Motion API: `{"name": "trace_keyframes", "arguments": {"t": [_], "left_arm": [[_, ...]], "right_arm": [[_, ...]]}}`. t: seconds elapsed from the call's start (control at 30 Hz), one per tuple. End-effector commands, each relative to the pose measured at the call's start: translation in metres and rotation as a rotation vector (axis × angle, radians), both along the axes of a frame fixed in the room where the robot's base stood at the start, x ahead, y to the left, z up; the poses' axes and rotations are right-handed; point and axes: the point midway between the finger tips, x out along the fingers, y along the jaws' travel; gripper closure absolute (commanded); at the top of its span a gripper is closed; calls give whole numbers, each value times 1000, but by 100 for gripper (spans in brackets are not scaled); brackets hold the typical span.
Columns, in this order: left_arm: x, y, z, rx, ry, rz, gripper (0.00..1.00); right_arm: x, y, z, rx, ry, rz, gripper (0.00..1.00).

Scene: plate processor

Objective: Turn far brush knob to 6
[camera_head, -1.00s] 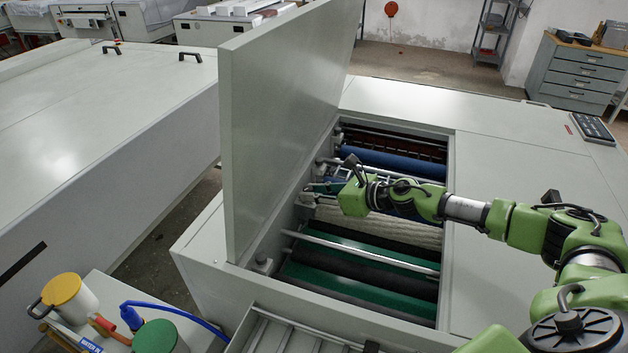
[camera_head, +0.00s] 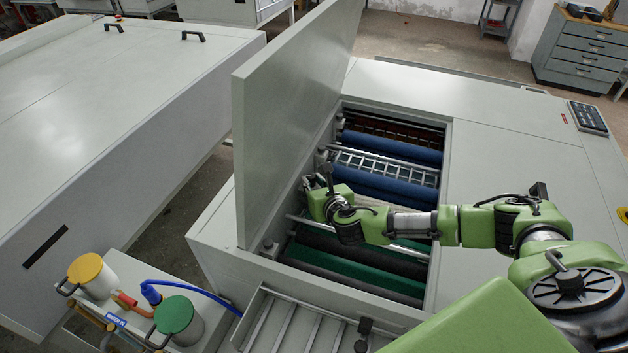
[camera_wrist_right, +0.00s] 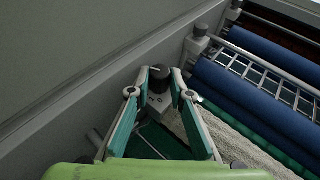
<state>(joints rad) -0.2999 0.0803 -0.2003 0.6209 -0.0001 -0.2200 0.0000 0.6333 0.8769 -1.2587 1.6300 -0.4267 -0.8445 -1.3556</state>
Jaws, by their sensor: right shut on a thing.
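A dark round knob (camera_wrist_right: 157,82) stands on a grey block by the inner side wall of the open processor, in the right wrist view. My right gripper (camera_wrist_right: 160,76) is shut on it, with one finger on each side. My left gripper is not in view.
The raised lid (camera_head: 290,110) stands close left of my right gripper. Blue rollers (camera_head: 390,148), a ladder-like guide (camera_head: 385,165) and green rollers (camera_head: 350,275) fill the opening. A pale brush roller (camera_wrist_right: 245,145) lies beside the gripper. The flat cover (camera_head: 510,130) to the right is clear.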

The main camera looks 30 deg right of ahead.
Motion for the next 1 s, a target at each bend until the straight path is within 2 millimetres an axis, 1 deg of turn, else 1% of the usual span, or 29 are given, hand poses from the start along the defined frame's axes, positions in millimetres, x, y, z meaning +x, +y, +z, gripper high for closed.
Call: {"name": "trace_keyframes", "arguments": {"t": [0.2, 0.63, 0.67, 0.7, 1.0], "left_arm": [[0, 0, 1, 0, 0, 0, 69], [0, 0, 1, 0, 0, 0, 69], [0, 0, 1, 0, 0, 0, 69], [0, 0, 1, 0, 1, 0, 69], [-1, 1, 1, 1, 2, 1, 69]], "right_arm": [[0, 2, 0, 1, 0, -39, 100], [1, 1, 0, 1, -2, -47, 100], [1, 1, 0, 1, -2, -47, 73], [1, 1, 1, 1, -2, -47, 64], [1, 2, 1, 1, -3, -45, 64]]}}
